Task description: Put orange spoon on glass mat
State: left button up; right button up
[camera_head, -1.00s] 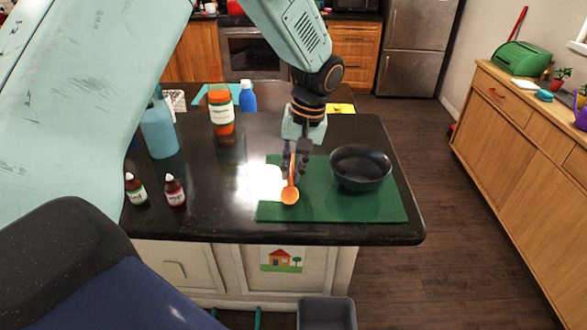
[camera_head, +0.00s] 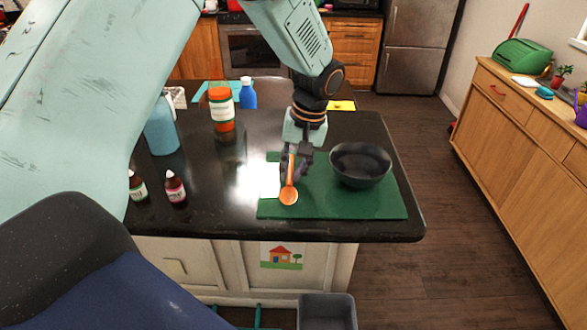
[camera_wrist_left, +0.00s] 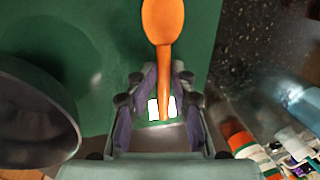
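The orange spoon (camera_head: 289,196) is at the left part of the green mat (camera_head: 330,207), its bowl toward the mat's front edge. It appears to lie on the mat; any small gap beneath it cannot be told. My left gripper (camera_head: 294,172) is low over the mat at the spoon's handle. In the left wrist view, the spoon's handle (camera_wrist_left: 164,70) runs between my left gripper's fingers (camera_wrist_left: 164,75), which stand apart with a gap beside the handle. My right gripper is not in view.
A dark bowl (camera_head: 360,166) stands on the mat, right of my left gripper. Two small dropper bottles (camera_head: 175,188), a blue bottle (camera_head: 162,130) and an orange bottle (camera_head: 222,110) stand to the left. The dark counter's front edge runs just before the mat.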

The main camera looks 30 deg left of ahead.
pick_arm(q)
jog(key=shift+a+r, duration=0.1)
jog(key=shift+r, duration=0.35)
notch_tip(320, 180, up, 12)
jog(key=w+d, duration=0.1)
jog(key=d, duration=0.1)
jog(key=shift+w+f+b, duration=0.2)
jog(key=shift+f+b, duration=0.05)
jog(key=shift+b, duration=0.2)
jog(key=shift+s+f, duration=0.1)
